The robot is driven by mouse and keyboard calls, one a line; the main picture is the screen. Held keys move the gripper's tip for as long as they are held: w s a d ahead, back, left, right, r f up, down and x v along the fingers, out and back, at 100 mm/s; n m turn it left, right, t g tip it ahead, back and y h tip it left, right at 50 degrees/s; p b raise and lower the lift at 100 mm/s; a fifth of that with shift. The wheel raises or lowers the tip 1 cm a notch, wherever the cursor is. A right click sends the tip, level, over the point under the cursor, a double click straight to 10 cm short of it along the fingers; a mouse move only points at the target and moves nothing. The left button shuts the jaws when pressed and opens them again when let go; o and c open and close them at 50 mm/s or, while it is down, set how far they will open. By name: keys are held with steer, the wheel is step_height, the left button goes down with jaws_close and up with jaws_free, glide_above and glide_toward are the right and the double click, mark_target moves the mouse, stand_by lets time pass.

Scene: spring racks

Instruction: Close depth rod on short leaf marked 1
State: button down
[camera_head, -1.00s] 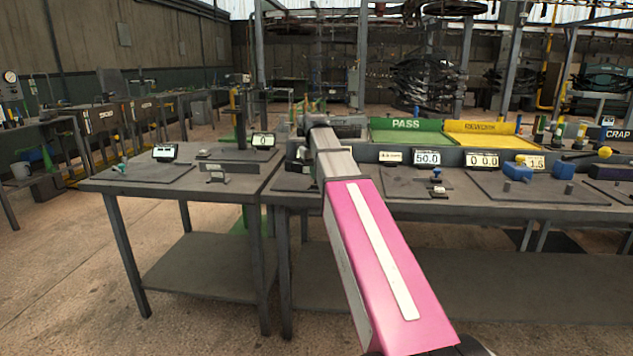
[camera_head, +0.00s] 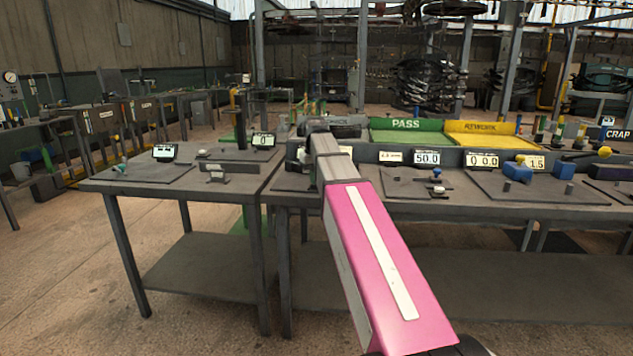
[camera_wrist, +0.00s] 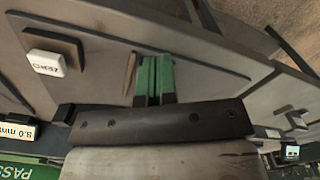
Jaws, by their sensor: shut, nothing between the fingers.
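My gripper (camera_wrist: 155,66) shows in the wrist view as two green fingers pressed together and empty, over a grey plate (camera_wrist: 205,65). A thin brown strip (camera_wrist: 130,73) lies just left of the fingers; I cannot tell whether they touch. I cannot make out a depth rod or a short leaf marked 1 with certainty. In the head view my arm hides most of the gripper at the middle bench (camera_head: 470,203).
Green PASS (camera_head: 405,137) and yellow REWORK (camera_head: 490,140) trays stand behind the bench. A blue-knobbed fixture (camera_head: 437,173) is right of my arm.

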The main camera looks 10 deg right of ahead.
steer(key=shift+w+d, duration=0.25)
steer(key=shift+w, duration=0.5)
steer(key=shift+w+d, duration=0.2)
steer(key=shift+w, duration=0.55)
steer(key=shift+w+d, duration=0.25)
steer(key=shift+w, duration=0.5)
stand_by(0.8)
steer(key=shift+s, duration=0.15)
stand_by(0.5)
steer(key=shift+s+r, duration=0.15)
steer(key=shift+r, duration=3.25)
